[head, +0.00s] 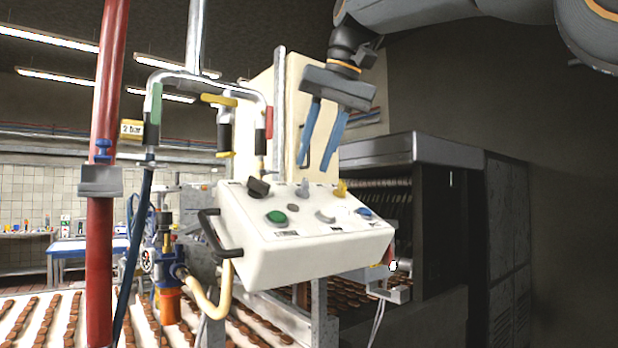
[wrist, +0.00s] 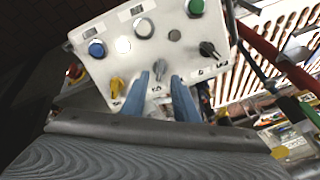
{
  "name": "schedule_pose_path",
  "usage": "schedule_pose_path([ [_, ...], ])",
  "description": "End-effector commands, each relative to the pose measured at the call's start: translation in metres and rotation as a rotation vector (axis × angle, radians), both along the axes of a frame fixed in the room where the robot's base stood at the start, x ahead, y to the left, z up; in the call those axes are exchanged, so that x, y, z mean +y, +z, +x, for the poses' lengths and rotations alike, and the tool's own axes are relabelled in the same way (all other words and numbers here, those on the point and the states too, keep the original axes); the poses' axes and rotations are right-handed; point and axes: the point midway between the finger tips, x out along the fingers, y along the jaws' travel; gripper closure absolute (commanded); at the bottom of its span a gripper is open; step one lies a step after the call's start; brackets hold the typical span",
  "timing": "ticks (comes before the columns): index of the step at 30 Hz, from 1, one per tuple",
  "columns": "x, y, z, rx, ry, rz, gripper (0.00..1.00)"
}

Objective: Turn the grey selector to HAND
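The grey selector (head: 303,189) is a small lever knob on the upper row of a cream control box (head: 300,262), between a black selector (head: 258,187) and a yellow selector (head: 341,188). My gripper (head: 314,168) is open and empty above the box, its two blue fingers pointing down toward the grey selector. In the wrist view the grey selector (wrist: 159,69) shows between and just beyond the fingertips (wrist: 160,76), with room on both sides; contact cannot be seen. The labels by the knobs are too small to read, so the HAND mark cannot be told.
A green button (head: 275,218), a pale button (head: 325,215) and a blue button (head: 366,212) sit lower on the panel. A black handle (head: 212,235) sticks out at the box's left. A red pipe (head: 104,150) stands further left. A cream cabinet rises behind the gripper.

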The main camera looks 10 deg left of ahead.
Motion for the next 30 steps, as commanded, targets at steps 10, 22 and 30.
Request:
schedule_pose_path([
  [10,0.017,-0.040,0.011,0.001,0.002,-0.001,0.73],
  [22,0.019,-0.045,0.013,0.000,0.001,0.000,0.79],
  [30,0.019,-0.045,0.013,-0.001,0.005,-0.002,1.00],
])
